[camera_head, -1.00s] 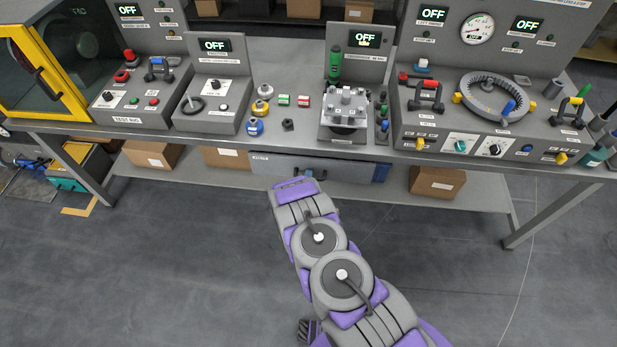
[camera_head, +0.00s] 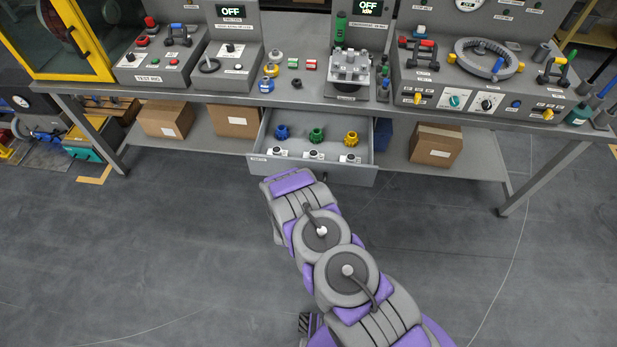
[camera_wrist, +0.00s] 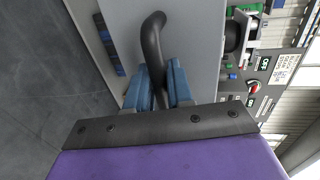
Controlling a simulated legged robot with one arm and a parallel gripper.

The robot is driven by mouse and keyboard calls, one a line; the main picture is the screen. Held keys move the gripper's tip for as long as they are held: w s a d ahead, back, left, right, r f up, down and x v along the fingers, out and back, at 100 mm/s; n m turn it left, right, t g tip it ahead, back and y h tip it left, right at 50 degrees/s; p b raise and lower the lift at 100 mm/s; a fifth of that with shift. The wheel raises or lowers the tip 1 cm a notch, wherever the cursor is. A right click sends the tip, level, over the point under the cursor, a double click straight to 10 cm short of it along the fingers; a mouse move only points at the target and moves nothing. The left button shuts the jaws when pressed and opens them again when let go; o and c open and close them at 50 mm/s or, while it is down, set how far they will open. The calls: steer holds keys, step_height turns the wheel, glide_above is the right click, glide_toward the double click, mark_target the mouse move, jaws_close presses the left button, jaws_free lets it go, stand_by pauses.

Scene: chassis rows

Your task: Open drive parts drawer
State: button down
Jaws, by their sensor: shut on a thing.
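The drive parts drawer (camera_head: 258,168) hangs under the workbench and is pulled out in the head view. Inside it lie a blue part (camera_head: 282,132), a green part (camera_head: 317,135) and a yellow part (camera_head: 351,138), with several small white-and-black pieces in front of them. In the wrist view, my gripper (camera_wrist: 163,88) has its blue fingers closed around the dark curved drawer handle (camera_wrist: 152,40). The grey drawer front (camera_wrist: 190,40) is right behind the handle. In the head view my arm hides the gripper's fingers and most of the handle.
The workbench (camera_head: 215,98) carries control panels and a ring fixture. Cardboard boxes (camera_head: 435,146) (camera_head: 236,121) stand on the lower shelf on both sides of the drawer. The floor (camera_head: 180,240) in front is clear.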

steer(key=shift+s+f, duration=0.2)
steer(key=shift+s, duration=1.3)
steer(key=c, duration=1.1)
jaws_free()
steer(key=shift+w, duration=0.15)
steer(key=shift+c, duration=0.2)
steer(key=shift+a, duration=0.1)
steer(key=p+v, duration=0.1)
steer(key=v, duration=1.6)
steer(key=shift+p, duration=0.35)
steer(key=shift+a, duration=0.1)
